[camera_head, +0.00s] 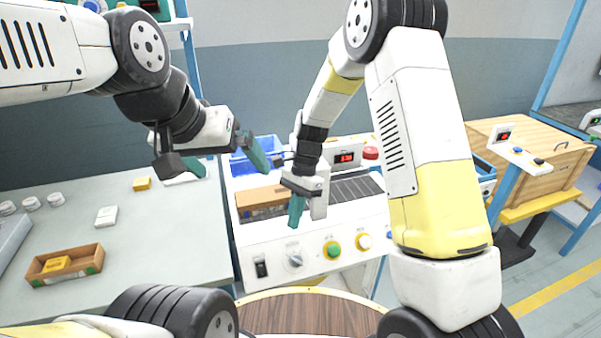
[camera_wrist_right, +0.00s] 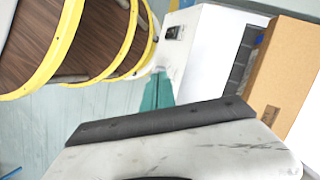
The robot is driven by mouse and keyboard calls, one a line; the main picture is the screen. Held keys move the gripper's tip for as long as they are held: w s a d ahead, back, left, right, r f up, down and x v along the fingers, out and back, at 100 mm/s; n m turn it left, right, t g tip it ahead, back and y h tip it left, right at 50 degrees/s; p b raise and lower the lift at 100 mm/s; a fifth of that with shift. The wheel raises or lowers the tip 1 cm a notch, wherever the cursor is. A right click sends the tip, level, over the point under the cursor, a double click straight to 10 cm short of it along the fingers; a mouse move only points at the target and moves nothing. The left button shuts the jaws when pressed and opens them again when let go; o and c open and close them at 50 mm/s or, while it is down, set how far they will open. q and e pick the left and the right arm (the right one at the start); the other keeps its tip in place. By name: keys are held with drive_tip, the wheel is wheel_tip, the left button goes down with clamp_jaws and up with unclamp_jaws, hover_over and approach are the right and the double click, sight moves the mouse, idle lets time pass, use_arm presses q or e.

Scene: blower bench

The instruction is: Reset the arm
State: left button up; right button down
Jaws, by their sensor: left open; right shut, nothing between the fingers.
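My left gripper (camera_head: 228,160) is open, its two teal fingers spread apart, at the left end of the white blower machine near a blue bin (camera_head: 262,147). Nothing shows between its fingers. My right gripper (camera_head: 296,210) hangs fingers down in front of the white blower machine (camera_head: 310,237). Its teal fingers are together and empty, as the right wrist view (camera_wrist_right: 157,92) also shows. My right arm rises tall and bent through the middle of the head view and hides part of the machine.
The grey table (camera_head: 140,232) on the left holds a wooden tray (camera_head: 36,276) with a yellow block, several white round pieces and a white box (camera_head: 106,216). A large wooden crate (camera_head: 545,165) stands at the right. A brown wooden round top (camera_head: 310,314) is low in front.

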drive_tip(key=s+d+r+n+t+y, duration=0.1)
drive_tip(key=s+d+r+n+t, duration=0.15)
drive_tip(key=d+r, duration=0.45)
drive_tip(key=s+d+r+n+t, duration=0.2)
drive_tip(key=d+r+t, duration=0.1)
drive_tip(key=r, duration=0.8)
drive_tip(key=s+d+r+n+t, duration=0.4)
drive_tip(key=s+d+r, duration=0.4)
drive_tip(key=s, duration=0.2)
drive_tip(key=shift+s+d+n+t+h, duration=0.25)
drive_tip(key=shift+s+n+t+h, duration=0.1)
drive_tip(key=shift+n+h, duration=0.1)
drive_tip(key=shift+a, duration=0.15)
